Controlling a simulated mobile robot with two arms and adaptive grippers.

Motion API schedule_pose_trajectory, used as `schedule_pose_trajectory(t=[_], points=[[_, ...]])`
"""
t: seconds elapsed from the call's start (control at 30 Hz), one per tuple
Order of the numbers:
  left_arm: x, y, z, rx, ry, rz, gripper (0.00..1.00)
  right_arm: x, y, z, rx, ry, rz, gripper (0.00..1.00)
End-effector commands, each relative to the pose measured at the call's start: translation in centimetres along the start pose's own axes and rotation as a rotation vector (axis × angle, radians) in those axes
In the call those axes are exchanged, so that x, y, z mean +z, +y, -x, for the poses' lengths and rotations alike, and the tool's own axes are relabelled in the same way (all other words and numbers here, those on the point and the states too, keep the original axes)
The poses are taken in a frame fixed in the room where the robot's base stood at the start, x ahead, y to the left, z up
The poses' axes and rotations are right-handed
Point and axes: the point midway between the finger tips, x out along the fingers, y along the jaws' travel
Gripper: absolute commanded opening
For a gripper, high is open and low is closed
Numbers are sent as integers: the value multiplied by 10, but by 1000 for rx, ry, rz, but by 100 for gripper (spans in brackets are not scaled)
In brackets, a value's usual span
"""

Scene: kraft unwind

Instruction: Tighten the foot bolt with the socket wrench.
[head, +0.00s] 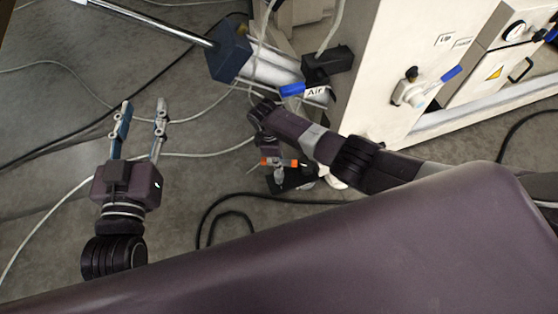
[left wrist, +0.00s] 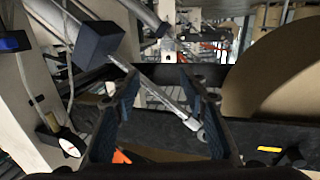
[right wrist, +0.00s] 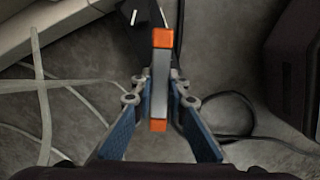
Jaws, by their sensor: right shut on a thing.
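The socket wrench (head: 279,163) shows as a short grey bar with orange ends, low beside the white machine in the head view. In the right wrist view the wrench (right wrist: 160,82) runs upright in the picture between the fingertips. My right gripper (right wrist: 162,88) is shut on it, and in the head view this gripper (head: 273,160) is partly hidden by its arm. A black foot (head: 290,179) lies just below the wrench; the bolt itself cannot be made out, nor whether the socket touches it. My left gripper (head: 142,108) is open and empty above the floor.
The white machine (head: 385,85) stands at the right, with a blue-handled valve (head: 440,85). A dark blue block (head: 228,52) on a metal rod is near the top. Cables (head: 215,215) cross the grey floor. A large brown roll (left wrist: 275,75) shows in the left wrist view.

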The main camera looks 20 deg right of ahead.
Motion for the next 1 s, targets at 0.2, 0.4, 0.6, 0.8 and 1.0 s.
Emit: schedule_pose_trajectory(t=[0.2,0.4,0.6,0.8,1.0], points=[[16,-2,3,-5,-68,-1,40,0,0,4,1,1,0,0],[27,-5,5,-11,-122,-3,40,0,0,6,1,1,0,0],[37,-7,7,-14,-171,-5,40,1,0,8,1,1,0,0],[48,-8,10,-16,-222,-5,40,1,0,10,1,1,0,0],[54,-8,12,-16,-244,-4,40,1,0,10,1,1,0,0]])
